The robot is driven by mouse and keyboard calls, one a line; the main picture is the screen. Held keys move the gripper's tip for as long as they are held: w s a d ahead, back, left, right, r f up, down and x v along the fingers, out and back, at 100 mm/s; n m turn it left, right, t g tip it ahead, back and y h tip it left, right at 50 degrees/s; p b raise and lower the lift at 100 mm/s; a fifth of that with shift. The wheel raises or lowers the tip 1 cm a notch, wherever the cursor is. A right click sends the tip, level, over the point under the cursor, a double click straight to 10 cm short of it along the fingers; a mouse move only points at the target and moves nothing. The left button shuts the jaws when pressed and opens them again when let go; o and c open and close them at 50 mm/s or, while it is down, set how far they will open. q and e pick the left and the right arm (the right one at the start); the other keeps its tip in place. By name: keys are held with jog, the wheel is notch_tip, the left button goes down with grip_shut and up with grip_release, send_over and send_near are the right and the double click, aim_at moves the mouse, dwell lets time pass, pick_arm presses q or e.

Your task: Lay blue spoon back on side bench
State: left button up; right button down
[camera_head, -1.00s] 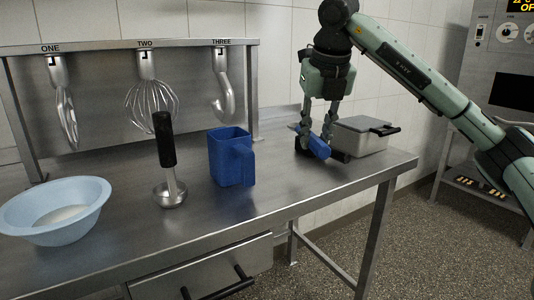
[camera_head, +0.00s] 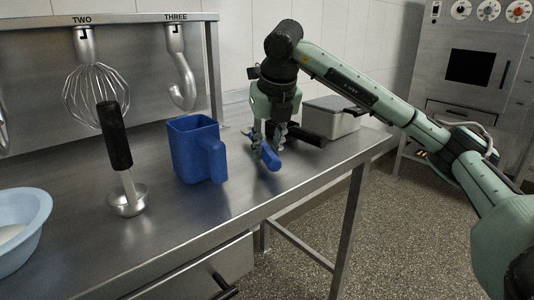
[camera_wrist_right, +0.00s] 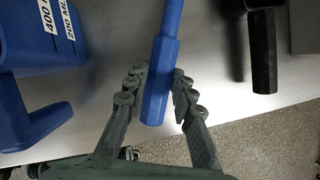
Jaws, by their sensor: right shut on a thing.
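The blue spoon (camera_head: 270,158) is in my right gripper (camera_head: 268,150), low over the right part of the steel bench (camera_head: 190,210), to the right of the blue jug. In the right wrist view the fingers (camera_wrist_right: 157,95) are closed around the spoon's thick blue handle (camera_wrist_right: 160,75), and its thinner shaft runs up out of the picture. The spoon's bowl is not clearly seen. I cannot tell whether the spoon touches the bench top. My left gripper is not in view.
A blue measuring jug (camera_head: 190,150) stands left of the gripper. A black handle (camera_head: 300,135) and a lidded metal container (camera_head: 335,115) are behind and right. Front bench surface is clear.

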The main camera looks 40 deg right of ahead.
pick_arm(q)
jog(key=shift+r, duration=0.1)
pick_arm(e)
jog(key=shift+f, duration=0.75)
jog(key=shift+f, duration=0.15)
jog(key=c, duration=1.3)
grip_release()
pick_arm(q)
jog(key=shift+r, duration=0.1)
pick_arm(e)
jog(key=p+v, duration=0.1)
jog(key=v, duration=0.7)
jog(key=shift+w+d, duration=0.1)
jog(key=shift+w, duration=0.1)
jog(key=p+v, duration=0.1)
jog(key=v, duration=0.3)
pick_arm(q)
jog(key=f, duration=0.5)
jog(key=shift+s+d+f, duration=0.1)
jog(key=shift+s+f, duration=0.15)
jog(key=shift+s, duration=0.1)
pick_arm(e)
jog(key=shift+s, duration=0.15)
